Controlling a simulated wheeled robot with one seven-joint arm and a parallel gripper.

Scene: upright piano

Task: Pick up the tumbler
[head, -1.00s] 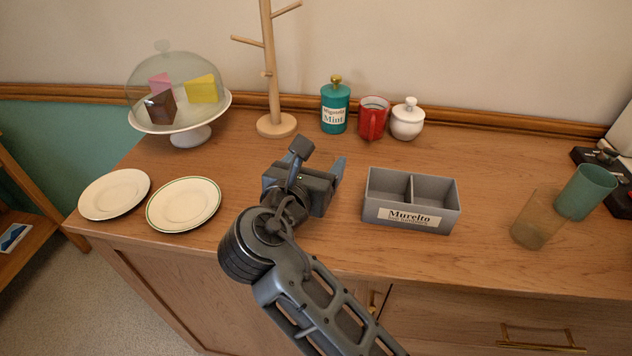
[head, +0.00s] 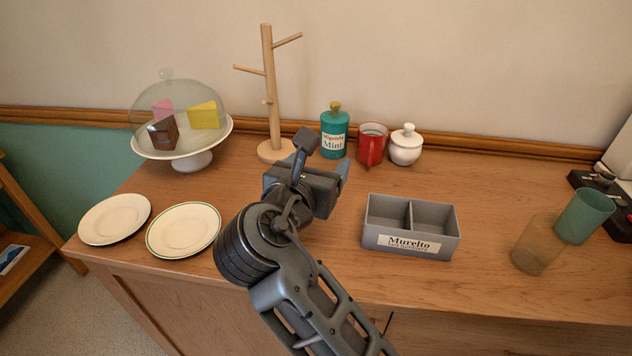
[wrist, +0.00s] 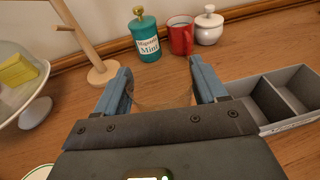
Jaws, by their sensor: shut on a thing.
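My gripper (wrist: 160,70) is shut on a see-through, brownish tumbler (wrist: 162,94), faintly visible between the two blue fingers in the wrist view. Its outline is hard to make out, and its lower part is hidden by the gripper body. In the head view my gripper (head: 338,172) is over the middle of the cabinet top, left of the grey box, and hides the held tumbler. A separate amber see-through tumbler (head: 537,246) stands at the right, beside a teal tumbler (head: 585,216).
A grey two-compartment box (head: 375,238) stands right of my gripper. A teal canister (head: 334,133), red mug (head: 371,146), white lidded pot (head: 406,147) and wooden mug tree (head: 272,95) stand behind. Two plates (head: 184,230) and a domed cake stand (head: 190,158) are left.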

